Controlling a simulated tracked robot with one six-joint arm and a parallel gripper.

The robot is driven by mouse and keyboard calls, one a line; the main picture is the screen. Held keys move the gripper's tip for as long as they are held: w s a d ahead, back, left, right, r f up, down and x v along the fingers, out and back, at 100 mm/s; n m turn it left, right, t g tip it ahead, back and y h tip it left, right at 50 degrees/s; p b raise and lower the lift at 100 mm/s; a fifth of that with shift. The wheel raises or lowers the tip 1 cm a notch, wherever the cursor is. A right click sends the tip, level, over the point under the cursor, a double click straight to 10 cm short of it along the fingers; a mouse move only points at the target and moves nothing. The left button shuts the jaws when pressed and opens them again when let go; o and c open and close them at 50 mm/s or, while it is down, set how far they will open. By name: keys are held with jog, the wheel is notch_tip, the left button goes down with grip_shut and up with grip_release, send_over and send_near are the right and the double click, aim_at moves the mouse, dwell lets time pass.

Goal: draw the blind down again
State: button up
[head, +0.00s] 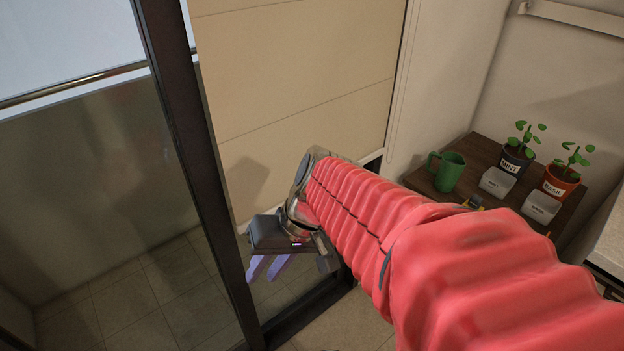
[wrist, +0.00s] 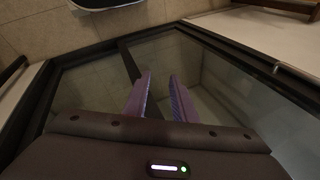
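The blind (head: 300,75) is a beige panel with horizontal seams, hanging over the upper part of the dark-framed glass door in the head view. Its lower edge is partly hidden behind my arm, and glass with floor tiles beyond shows below it. My gripper (head: 268,267) is near the blind's lower left corner, with its purple fingers pointing down. In the wrist view the fingers of my gripper (wrist: 159,85) stand apart with nothing between them. I cannot make out the blind for certain in the wrist view, nor whether my gripper touches it.
A dark door post (head: 190,140) stands left of the blind, with a metal rail (head: 70,84) beyond the glass. At right, a wooden table (head: 490,150) holds a green mug (head: 449,172), a mint pot (head: 515,160), a basil pot (head: 560,182) and small label blocks.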

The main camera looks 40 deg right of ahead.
jog(key=w+d+f+m+t+y, duration=0.1)
jog(key=w+d+m+t, duration=0.25)
jog(key=d, duration=0.25)
jog(key=w+d+f+m+t+y, duration=0.2)
jog(key=d+m+t, duration=0.15)
jog(key=d, duration=0.25)
jog(key=s+d+f+m+t+h, duration=0.1)
jog(key=s+d+m+t+h, duration=0.1)
jog(key=d, duration=0.7)
jog(key=s+d+f+m+t+h, duration=0.1)
jog(key=d+m+h, duration=0.3)
jog(key=d, duration=0.5)
jog(key=shift+s+d+f+m+t, duration=0.15)
jog(key=shift+s+d+m+t, duration=0.3)
jog(key=shift+t, duration=0.45)
jog(key=shift+w+a, duration=0.15)
jog(key=d+x, duration=0.1)
jog(key=x, duration=1.2)
jog(key=shift+w+a, duration=0.3)
jog(key=shift+f, duration=0.15)
jog(key=shift+c, duration=0.6)
grip_shut()
